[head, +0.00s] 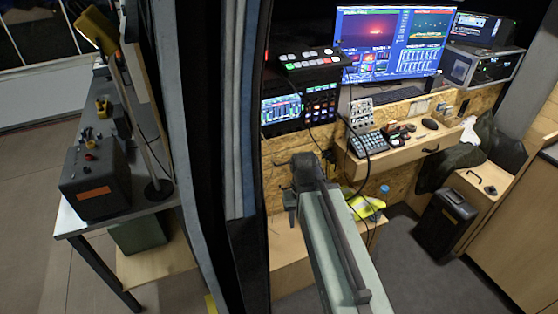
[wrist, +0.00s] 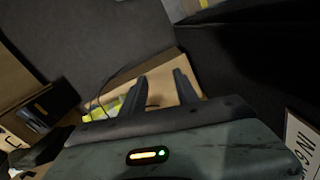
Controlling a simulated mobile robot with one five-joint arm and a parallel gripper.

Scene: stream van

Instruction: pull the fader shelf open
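The fader shelf appears to be the light wooden shelf (head: 400,154) under the monitors in the head view. A small dark handle (head: 431,150) sits on its front face. A button and fader panel (head: 368,143) and small dark items rest on top. I cannot tell how far out the shelf stands. My gripper (wrist: 161,75) shows two dark fingers apart with nothing between them, so it is open. A light wooden surface lies beyond the fingers in the wrist view. In the head view my arm reaches left of the shelf, apart from the handle, and the fingertips cannot be made out.
A dark door edge or pillar (head: 215,150) stands left of my arm. A yellow item (head: 367,207) lies on a low wooden surface below the shelf. A black case (head: 445,222) stands on the floor at right. Dark cloth (head: 452,163) hangs near the shelf's right end. Grey floor (head: 420,275) is clear.

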